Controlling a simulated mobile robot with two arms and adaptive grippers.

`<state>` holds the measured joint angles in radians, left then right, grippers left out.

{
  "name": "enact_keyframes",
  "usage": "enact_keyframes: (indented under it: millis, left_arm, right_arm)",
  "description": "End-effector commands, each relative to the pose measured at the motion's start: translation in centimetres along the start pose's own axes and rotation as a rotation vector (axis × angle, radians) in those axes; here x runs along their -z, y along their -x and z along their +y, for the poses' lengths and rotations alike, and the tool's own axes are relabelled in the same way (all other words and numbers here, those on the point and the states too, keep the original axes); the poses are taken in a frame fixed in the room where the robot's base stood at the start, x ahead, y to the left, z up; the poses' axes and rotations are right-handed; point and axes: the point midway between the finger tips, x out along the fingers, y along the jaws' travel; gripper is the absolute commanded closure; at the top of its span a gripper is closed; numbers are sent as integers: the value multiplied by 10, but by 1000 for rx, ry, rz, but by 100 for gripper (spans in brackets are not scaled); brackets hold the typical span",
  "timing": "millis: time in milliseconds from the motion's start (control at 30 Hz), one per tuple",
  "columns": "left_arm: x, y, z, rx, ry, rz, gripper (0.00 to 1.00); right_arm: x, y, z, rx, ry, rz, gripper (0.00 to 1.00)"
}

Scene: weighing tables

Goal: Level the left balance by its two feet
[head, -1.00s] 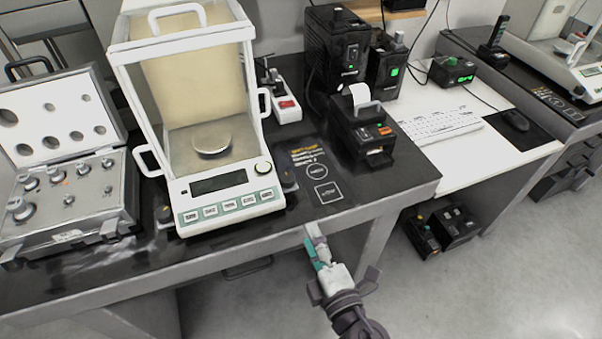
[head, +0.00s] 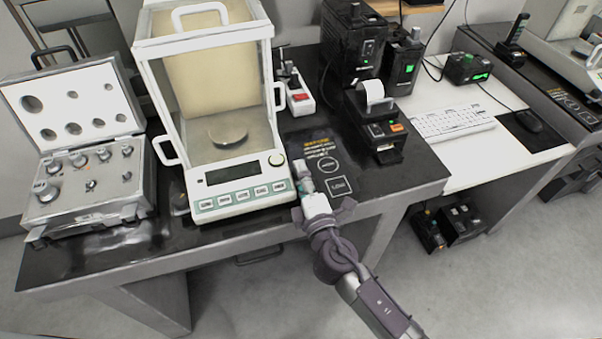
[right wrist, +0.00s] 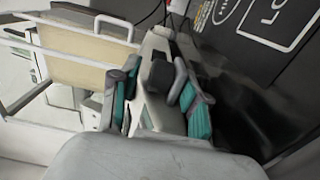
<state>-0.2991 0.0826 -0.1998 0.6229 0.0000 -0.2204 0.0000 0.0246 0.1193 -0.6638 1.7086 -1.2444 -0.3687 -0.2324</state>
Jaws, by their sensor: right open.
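The left balance (head: 237,199) is a white unit with a glass draft shield and a round pan, on the dark table. Its left front foot (head: 181,204) shows beside the front left corner. The right front foot is hidden behind my gripper in the head view. My right gripper (head: 302,174) is at the balance's front right corner, low over the table. In the right wrist view, its teal-padded fingers (right wrist: 157,98) are apart, with a dark block (right wrist: 161,74) between or beyond them, perhaps the foot; contact cannot be told. The balance display looks blank. My left gripper is not in view.
An open weight case (head: 88,205) stands left of the balance. A small printer (head: 378,130) and black boxes (head: 352,45) stand to the right. A marked mat area (head: 328,165) lies clear beside my right gripper. The table's front edge (head: 400,200) is close below.

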Motion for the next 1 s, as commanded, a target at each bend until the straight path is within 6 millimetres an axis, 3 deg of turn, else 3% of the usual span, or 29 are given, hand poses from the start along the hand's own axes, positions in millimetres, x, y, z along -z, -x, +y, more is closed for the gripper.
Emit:
enact_keyframes:
  millis: [300, 567, 1000]
  left_arm:
    - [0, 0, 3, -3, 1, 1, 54]
    - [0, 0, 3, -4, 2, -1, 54]
    - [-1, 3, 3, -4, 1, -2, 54]
  right_arm:
    - [0, -2, 0, 0, -1, 0, 55]
    - [0, -2, 0, 0, 0, 0, 99]
    - [-2, -2, 0, 1, 3, 69, 100]
